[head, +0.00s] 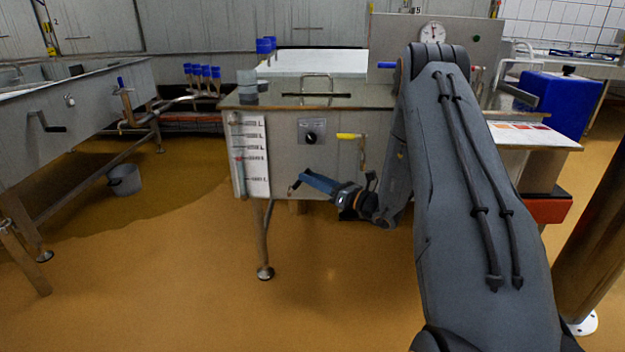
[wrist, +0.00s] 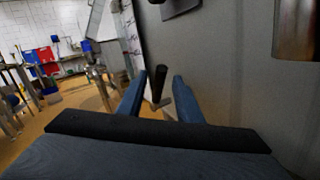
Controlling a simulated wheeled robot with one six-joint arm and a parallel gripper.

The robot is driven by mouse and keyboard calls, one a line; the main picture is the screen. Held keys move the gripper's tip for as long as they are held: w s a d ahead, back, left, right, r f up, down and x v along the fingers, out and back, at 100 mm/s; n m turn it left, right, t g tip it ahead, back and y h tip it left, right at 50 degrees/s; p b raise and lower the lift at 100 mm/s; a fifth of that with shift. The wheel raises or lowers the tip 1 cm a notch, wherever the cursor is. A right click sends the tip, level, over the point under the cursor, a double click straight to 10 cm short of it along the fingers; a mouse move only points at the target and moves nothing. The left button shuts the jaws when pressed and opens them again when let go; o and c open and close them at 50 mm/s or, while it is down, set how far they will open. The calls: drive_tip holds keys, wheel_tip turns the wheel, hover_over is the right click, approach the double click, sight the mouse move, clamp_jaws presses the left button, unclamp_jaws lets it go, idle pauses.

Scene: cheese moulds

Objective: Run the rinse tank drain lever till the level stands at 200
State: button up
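The rinse tank (head: 285,165) is a steel box on legs in the middle of the head view. Its white level scale (head: 257,160) is on the left of the front, with a sight tube (head: 238,165) and a small red mark beside it; the numbers are too small to read surely. My gripper (head: 301,180) is low before the tank front. In the wrist view my gripper (wrist: 160,78) has its two blue fingers apart. A dark lever handle (wrist: 159,82) stands between them, with no clear contact. The fingers largely hide this lever in the head view.
A yellow-handled lever (head: 349,136) and a black knob (head: 311,132) are on the tank front, above my gripper. A grey bucket (head: 124,180) stands on the floor at left, by a long steel vat (head: 75,125). A blue box (head: 557,103) is at right. The front floor is clear.

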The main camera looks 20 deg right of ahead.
drive_tip(key=p+v, duration=0.1)
drive_tip(key=v, duration=0.6)
drive_tip(key=shift+s+d, duration=0.2)
drive_tip(key=shift+s, duration=0.1)
drive_tip(key=shift+f, duration=0.1)
